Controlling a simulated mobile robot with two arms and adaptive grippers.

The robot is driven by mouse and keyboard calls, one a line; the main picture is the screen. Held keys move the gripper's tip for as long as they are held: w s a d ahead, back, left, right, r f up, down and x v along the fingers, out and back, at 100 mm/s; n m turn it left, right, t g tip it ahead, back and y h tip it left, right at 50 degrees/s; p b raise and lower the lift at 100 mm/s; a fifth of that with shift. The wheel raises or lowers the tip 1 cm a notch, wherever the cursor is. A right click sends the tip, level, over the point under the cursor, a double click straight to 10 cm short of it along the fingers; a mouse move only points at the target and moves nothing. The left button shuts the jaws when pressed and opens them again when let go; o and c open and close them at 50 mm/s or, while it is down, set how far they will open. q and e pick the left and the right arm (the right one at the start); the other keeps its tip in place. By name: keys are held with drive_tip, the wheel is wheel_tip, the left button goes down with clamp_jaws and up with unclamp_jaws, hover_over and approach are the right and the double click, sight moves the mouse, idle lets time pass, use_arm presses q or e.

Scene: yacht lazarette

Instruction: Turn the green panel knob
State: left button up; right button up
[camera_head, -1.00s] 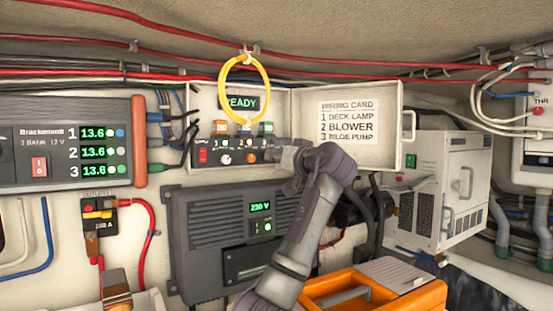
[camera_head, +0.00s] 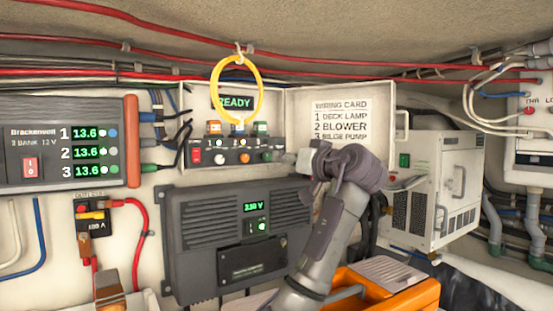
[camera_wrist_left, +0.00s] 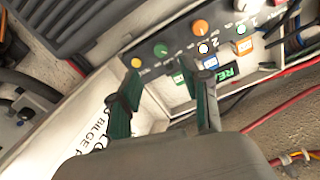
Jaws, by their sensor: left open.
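The green knob (camera_head: 267,156) is at the right end of a dark panel's row of knobs, beside an orange knob (camera_head: 244,156) and a white knob (camera_head: 219,159). My left gripper (camera_head: 284,157) is open just right of the green knob, pointing left along the panel. In the left wrist view the green knob (camera_wrist_left: 161,50) shows ahead, between the two green-padded fingers (camera_wrist_left: 170,63). I see no contact with it. The orange knob (camera_wrist_left: 200,27) lies farther right there, partly near the right fingertip. My right gripper is not in view.
A yellow ring (camera_head: 261,101) hangs from a hook in front of the panel. The box's open door with a wiring card (camera_head: 341,107) is behind my gripper. A grey 230 V unit (camera_head: 200,240) is below, an orange case (camera_head: 400,295) lower right.

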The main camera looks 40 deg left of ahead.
use_arm(q)
drive_tip(key=v, duration=0.4)
drive_tip(key=shift+d, duration=0.1)
idle(0.5)
